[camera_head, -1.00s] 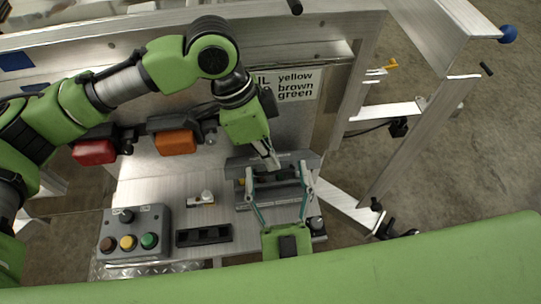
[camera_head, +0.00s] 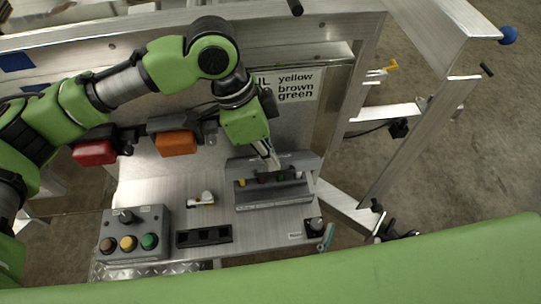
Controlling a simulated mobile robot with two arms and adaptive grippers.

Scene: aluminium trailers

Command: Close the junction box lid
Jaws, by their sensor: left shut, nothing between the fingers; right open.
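The grey junction box (camera_head: 273,203) sits on the metal worktop, with coloured terminals showing inside it. Its lid (camera_head: 307,163) stands open along the back edge of the box. My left gripper (camera_head: 274,165) is shut and empty. It points down at the middle of the lid and box, in front of part of the lid; I cannot tell whether it touches. My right gripper (camera_head: 328,237) shows only a finger at the worktop's lower right, apart from the box. The rest of it is hidden behind my green arm.
A control box with brown, yellow and green buttons (camera_head: 134,234) stands at the left. A black socket strip (camera_head: 204,236), a small white switch (camera_head: 203,198) and a black knob (camera_head: 314,226) are on the worktop. Red (camera_head: 94,152) and orange (camera_head: 176,143) lamps are behind.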

